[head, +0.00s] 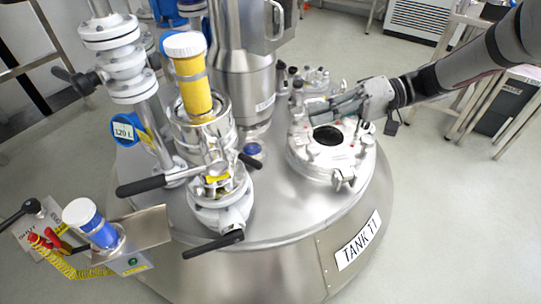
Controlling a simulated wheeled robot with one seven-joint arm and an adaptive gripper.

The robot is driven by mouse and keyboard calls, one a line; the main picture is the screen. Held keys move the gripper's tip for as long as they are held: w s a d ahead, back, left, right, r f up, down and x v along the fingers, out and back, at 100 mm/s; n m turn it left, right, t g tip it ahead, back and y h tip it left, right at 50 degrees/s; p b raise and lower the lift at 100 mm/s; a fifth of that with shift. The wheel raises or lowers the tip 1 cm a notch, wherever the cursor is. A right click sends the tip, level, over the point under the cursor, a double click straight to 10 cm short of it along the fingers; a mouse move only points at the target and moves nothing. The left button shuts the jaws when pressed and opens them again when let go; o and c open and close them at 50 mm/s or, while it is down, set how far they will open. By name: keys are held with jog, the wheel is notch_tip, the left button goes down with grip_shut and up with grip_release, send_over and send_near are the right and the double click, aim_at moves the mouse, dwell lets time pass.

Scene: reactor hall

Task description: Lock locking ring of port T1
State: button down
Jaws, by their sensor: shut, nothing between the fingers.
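The steel tank (290,215) carries a label (358,242) that seems to read "TANK T1". On its left top stands a port assembly (218,190) with a clamped steel collar (203,130) and several black-handled levers. One black handle (150,186) points left, another (213,243) points lower left, and a short one points right. A yellow container (193,90) with a white cap stands upright in the collar. I cannot tell which part is the locking ring. My gripper (318,108) is shut and empty above the round hatch (330,165), to the right of the port and apart from it.
A tall steel vessel (243,80) stands behind the port. A white flanged pipe (122,65) rises at the left with a "120 L" tag (124,131). A blue container with a white cap (92,225) sits on a side bracket at lower left.

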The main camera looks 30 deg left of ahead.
jog(key=b, duration=0.3)
send_near(244, 155)
jog(key=w+a, duration=0.2)
jog(key=a, duration=0.2)
jog(key=shift+n, duration=0.3)
jog(key=shift+s+a+f+b, duration=0.25)
jog(key=shift+s+f+b, duration=0.25)
jog(key=shift+s, duration=0.4)
jog(key=shift+s+a+f+b, duration=0.2)
jog(key=shift+s+f+b, duration=0.3)
jog(key=shift+s, duration=0.4)
jog(key=shift+f, duration=0.1)
jog(key=shift+s+f, duration=0.1)
jog(key=shift+s, duration=0.25)
jog(key=shift+s+d+f+b, duration=0.1)
jog(key=shift+s+b, duration=0.35)
jog(key=shift+s, duration=0.25)
